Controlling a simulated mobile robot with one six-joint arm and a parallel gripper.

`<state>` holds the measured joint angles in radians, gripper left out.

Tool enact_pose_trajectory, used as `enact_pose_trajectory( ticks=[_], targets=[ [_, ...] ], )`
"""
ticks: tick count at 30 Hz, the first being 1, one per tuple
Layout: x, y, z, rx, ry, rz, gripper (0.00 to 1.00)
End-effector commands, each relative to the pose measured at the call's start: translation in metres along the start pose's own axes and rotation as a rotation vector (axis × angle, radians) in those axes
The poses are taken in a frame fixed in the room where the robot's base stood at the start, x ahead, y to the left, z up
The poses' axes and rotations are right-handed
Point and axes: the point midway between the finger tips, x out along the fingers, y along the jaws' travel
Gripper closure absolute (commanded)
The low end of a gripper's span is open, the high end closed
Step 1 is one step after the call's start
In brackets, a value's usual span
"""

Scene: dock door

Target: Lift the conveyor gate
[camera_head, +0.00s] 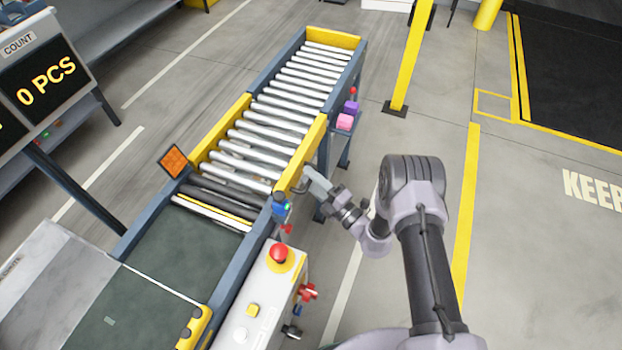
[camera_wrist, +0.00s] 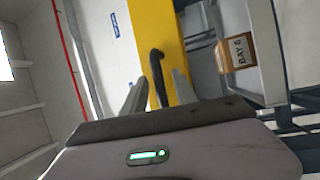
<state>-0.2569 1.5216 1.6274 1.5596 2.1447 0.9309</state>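The conveyor gate (camera_head: 311,148) is a roller section with yellow side rails. It appears down, lying in line with the conveyor. In the wrist view its yellow side (camera_wrist: 148,30) carries a black bent handle (camera_wrist: 157,75). My gripper (camera_head: 304,182) is at the near right corner of the gate, beside the yellow rail. In the wrist view my gripper (camera_wrist: 157,88) has its two grey fingers apart, with the handle between them. The handle looks closer to the right finger, and a gap shows on the left. I cannot tell whether either finger touches it.
The dark belt (camera_head: 185,245) and a control box with a red button (camera_head: 279,252) lie on the near side. A yellow post (camera_head: 408,60) stands to the right of the conveyor. A count display (camera_head: 45,85) is at the left. The floor right of my arm is clear.

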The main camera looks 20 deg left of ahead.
Motion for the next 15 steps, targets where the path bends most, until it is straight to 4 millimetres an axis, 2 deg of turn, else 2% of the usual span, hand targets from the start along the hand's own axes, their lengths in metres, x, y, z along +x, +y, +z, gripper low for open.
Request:
enact_pose_trajectory(
  ticks=[1, 5, 15],
  targets=[
    [-0.0002, 0.0000, 0.0000, 0.000, 0.000, 0.000, 0.74],
    [-0.0003, -0.0001, 0.0000, 0.000, 0.000, 0.000, 0.99],
    [-0.0005, -0.0002, 0.0000, 0.000, 0.000, 0.000, 1.00]
  ],
)
